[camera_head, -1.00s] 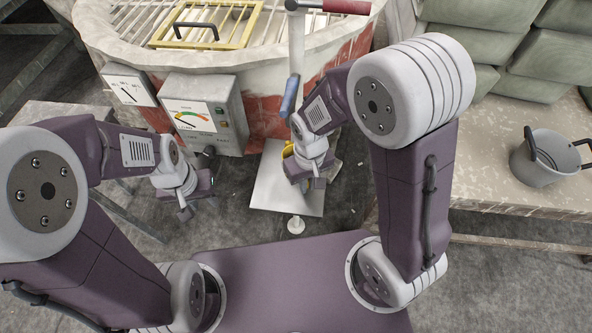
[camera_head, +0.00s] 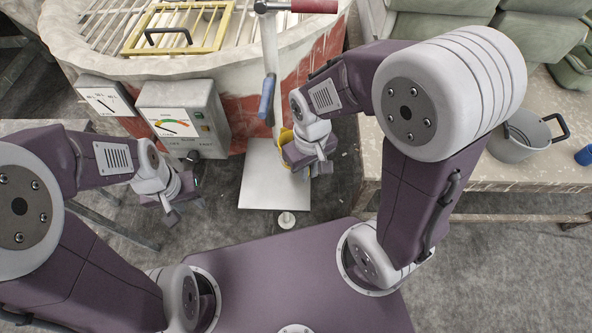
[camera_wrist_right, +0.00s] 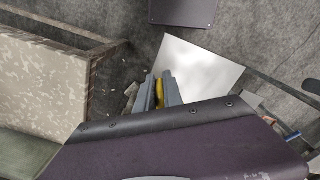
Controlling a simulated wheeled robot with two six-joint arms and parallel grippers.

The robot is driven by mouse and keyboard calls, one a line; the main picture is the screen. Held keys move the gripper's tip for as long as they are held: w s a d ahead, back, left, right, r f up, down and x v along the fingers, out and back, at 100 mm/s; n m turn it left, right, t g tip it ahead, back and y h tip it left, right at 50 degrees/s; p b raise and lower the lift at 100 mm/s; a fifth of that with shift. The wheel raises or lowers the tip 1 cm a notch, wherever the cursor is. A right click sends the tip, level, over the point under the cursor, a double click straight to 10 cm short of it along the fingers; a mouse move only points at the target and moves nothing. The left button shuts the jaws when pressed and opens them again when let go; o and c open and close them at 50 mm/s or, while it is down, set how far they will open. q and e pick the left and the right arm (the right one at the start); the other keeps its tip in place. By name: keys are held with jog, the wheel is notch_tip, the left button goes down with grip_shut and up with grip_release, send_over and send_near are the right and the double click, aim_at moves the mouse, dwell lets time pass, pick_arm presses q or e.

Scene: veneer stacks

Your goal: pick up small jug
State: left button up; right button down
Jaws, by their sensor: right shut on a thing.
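My right gripper (camera_head: 318,172) is above the right edge of a white plate, in front of the kiln-like drum. In the right wrist view its two grey fingers (camera_wrist_right: 160,80) are closed around a small yellow thing (camera_wrist_right: 159,93). A bit of this yellow thing (camera_head: 286,136) shows behind the wrist in the head view. Most of it is hidden, so I cannot tell its full shape or whether it is the small jug. My left gripper (camera_head: 172,212) hangs at the left, over the floor; its finger gap is unclear.
The white plate (camera_head: 262,190) lies low before a post with a red handle (camera_head: 313,6). Gauge boxes (camera_head: 185,115) are on the round drum (camera_head: 60,45). On the right bench (camera_head: 490,190) stand a grey pot (camera_head: 515,145), a blue cup (camera_head: 584,155) and green sacks (camera_head: 440,30).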

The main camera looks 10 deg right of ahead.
jog(key=s+d+r+p, duration=0.1)
jog(key=s+d+r, duration=0.2)
jog(key=d, duration=0.3)
jog(key=shift+s+d+r, duration=0.35)
jog(key=shift+r, duration=0.45)
